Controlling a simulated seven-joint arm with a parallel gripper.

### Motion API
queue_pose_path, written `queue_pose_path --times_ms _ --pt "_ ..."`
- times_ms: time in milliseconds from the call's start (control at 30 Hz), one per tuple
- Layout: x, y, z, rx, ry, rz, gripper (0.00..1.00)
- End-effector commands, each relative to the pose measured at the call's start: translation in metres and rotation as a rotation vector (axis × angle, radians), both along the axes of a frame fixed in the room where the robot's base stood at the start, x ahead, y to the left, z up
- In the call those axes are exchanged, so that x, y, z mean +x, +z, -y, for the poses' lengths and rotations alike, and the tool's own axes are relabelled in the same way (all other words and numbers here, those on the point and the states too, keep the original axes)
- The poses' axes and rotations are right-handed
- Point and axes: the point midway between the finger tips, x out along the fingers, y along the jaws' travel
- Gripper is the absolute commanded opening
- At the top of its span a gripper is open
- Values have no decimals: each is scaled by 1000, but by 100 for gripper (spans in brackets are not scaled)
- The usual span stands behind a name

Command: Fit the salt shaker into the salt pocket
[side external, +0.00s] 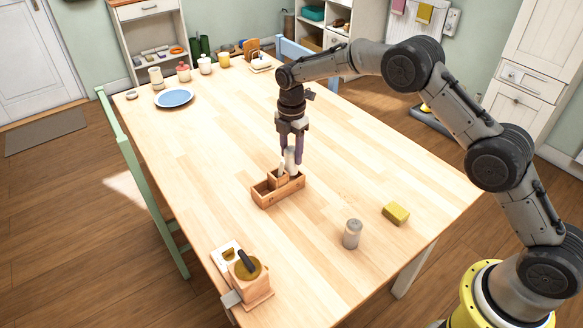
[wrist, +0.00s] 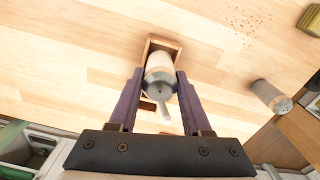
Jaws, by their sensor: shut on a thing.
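My gripper (side external: 291,158) is shut on a white shaker (wrist: 158,66) with a grey cap, held between its two purple fingers. The shaker (side external: 290,160) is roughly upright over the far right end of a small wooden caddy (side external: 278,199). In the wrist view the caddy's end pocket (wrist: 164,42) frames the shaker's lower end. I cannot tell whether the base is inside the pocket or just above it. The caddy's near left pocket (side external: 260,190) looks empty. A slim white item (wrist: 163,113) stands at the raised middle part, beside the held shaker.
A wooden box with a dark handle (side external: 246,268) is at the near edge. A blue plate (side external: 174,97) and jars stand far off.

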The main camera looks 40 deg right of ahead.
Motion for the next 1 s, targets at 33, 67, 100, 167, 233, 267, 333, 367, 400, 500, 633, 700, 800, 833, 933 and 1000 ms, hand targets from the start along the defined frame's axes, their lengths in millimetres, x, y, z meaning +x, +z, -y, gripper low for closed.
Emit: queue_pose_path --times_ms 33,67,100,167,233,267,333,367,400,500,633,700,800,833,933,1000 --pt "-1 -9 0 -1 0 -5 0" --pt "-1 -14 0 -1 0 -5 0" --pt "-1 -21 0 -1 0 -4 0" --pt "-1 -30 0 -1 0 -3 0" --pt "-1 -39 0 -1 0 -3 0" --pt "0 -41 0 0 0 -2 0" --pt "0 -44 0 0 0 0 0" --pt "0 -45 0 0 0 1 0" --pt "0 -45 0 0 0 1 0" --pt "0 -45 0 0 0 0 0" --pt "0 -45 0 0 0 0 0" --pt "0 -47 0 0 0 -1 0" --pt "0 -48 0 0 0 -2 59" --pt "0 -48 0 0 0 -2 65" --pt "0 -48 0 0 0 -2 79" --pt "0 -48 0 0 0 -2 79"
